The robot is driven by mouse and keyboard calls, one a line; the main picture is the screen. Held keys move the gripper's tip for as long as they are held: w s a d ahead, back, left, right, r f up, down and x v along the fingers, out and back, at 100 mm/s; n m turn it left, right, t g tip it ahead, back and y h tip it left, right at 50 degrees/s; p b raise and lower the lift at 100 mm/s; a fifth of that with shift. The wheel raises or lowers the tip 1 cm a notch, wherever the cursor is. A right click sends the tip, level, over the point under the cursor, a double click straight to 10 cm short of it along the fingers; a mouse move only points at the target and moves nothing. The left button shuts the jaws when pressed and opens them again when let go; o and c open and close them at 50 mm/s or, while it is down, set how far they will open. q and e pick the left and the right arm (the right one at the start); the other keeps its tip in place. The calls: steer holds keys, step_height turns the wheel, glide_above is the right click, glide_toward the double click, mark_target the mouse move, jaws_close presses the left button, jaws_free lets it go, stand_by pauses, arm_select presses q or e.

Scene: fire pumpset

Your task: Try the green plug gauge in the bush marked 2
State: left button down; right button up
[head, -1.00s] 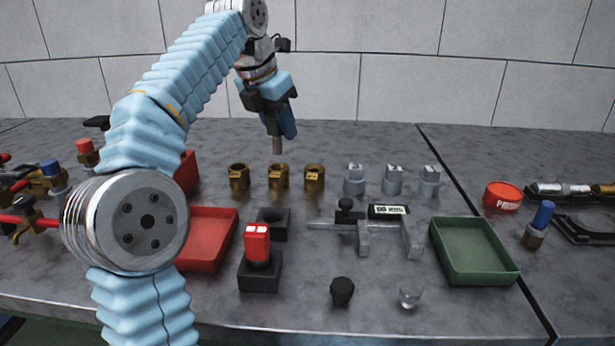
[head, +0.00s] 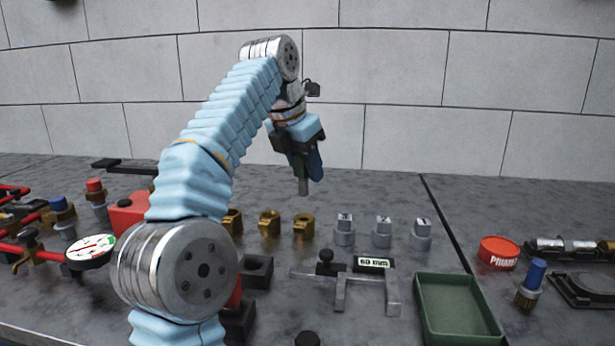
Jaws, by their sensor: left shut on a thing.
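My left gripper (head: 300,160) is shut on the green plug gauge, whose handle is mostly hidden by the jaws. The gauge's grey pin (head: 303,187) points down and ends in the air. In the picture it is above the right brass bush (head: 303,228), apart from it. The middle brass bush (head: 269,224) and the left brass bush (head: 233,222) stand in the same row, the left one partly hidden by my arm. To the right stand three grey bushes (head: 344,232). I cannot read which bush is marked 2. My right gripper is not in view.
A black holder block (head: 257,271) and a grey caliper (head: 350,290) with a display lie nearer. A green tray (head: 455,310) is front right, with a red tin (head: 498,253) beyond. A dial gauge (head: 90,250) and valves are left. My arm hides the red tray.

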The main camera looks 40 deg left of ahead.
mark_target(307, 193)
arm_select(q)
steer(key=shift+d+r, duration=0.1)
steer(key=shift+d, duration=0.05)
steer(key=shift+f, duration=1.25)
steer(key=shift+f+b, duration=0.9)
steer(key=shift+f, duration=0.05)
steer(key=shift+f+b, duration=0.3)
steer(key=shift+f, duration=0.4)
stand_by(0.4)
steer(key=shift+r, duration=0.15)
stand_by(1.0)
